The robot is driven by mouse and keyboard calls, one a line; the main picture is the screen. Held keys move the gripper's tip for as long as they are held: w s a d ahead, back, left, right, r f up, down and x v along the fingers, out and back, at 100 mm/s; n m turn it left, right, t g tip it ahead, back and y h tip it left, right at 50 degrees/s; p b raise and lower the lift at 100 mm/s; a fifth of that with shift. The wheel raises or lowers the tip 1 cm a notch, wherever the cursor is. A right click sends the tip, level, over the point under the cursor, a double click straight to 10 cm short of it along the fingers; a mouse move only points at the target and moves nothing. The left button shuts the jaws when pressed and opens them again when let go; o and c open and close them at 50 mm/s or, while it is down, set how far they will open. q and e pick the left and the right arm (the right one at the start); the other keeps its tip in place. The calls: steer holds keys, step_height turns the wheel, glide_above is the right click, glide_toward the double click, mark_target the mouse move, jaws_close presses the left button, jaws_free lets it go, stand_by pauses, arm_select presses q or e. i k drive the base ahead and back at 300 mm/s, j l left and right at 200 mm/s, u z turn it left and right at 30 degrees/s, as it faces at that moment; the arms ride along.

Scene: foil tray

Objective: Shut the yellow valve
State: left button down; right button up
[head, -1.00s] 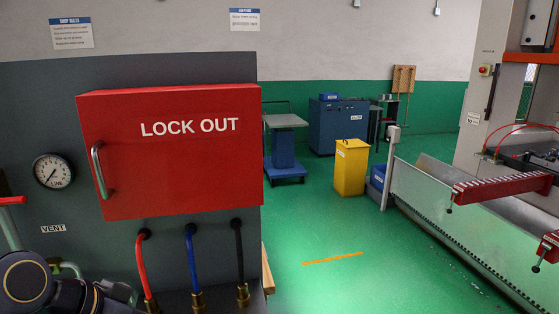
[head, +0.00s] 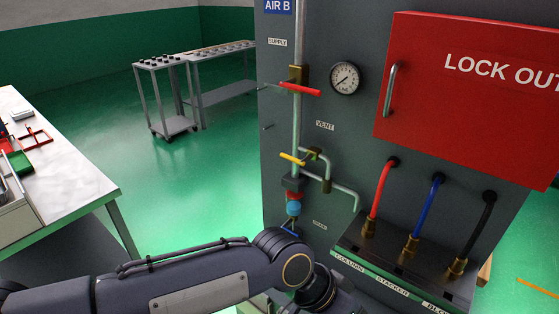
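The yellow valve handle (head: 292,159) is in the head view on the dark panel's pipework, below the VENT label. It lies nearly level, sloping slightly down to the right, and crosses in front of the upright pipe (head: 297,130). A brass fitting (head: 315,153) and a bent grey side pipe (head: 345,190) are just right of it. Nothing touches the handle. My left arm comes in from the left, below the valve, and runs out at the bottom edge. Neither gripper shows.
A red valve handle (head: 300,89) is above, and a blue handle (head: 289,232) is below. A gauge (head: 345,78), red LOCK OUT box (head: 455,85) and hoses are to the right. A white-topped table (head: 60,190) stands left, with open green floor (head: 190,180) between.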

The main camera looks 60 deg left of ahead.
mark_target(302, 162)
steer(key=j+u, duration=0.15)
steer(key=u, duration=0.25)
steer(key=j+u, duration=0.15)
steer(key=u, duration=0.3)
steer(key=i+j+u, duration=0.1)
steer(key=u, duration=0.3)
steer(key=j+u, duration=0.15)
steer(key=u, duration=0.25)
steer(key=i+l+z, duration=0.3)
steer(key=i+l, duration=0.05)
steer(key=l, duration=0.15)
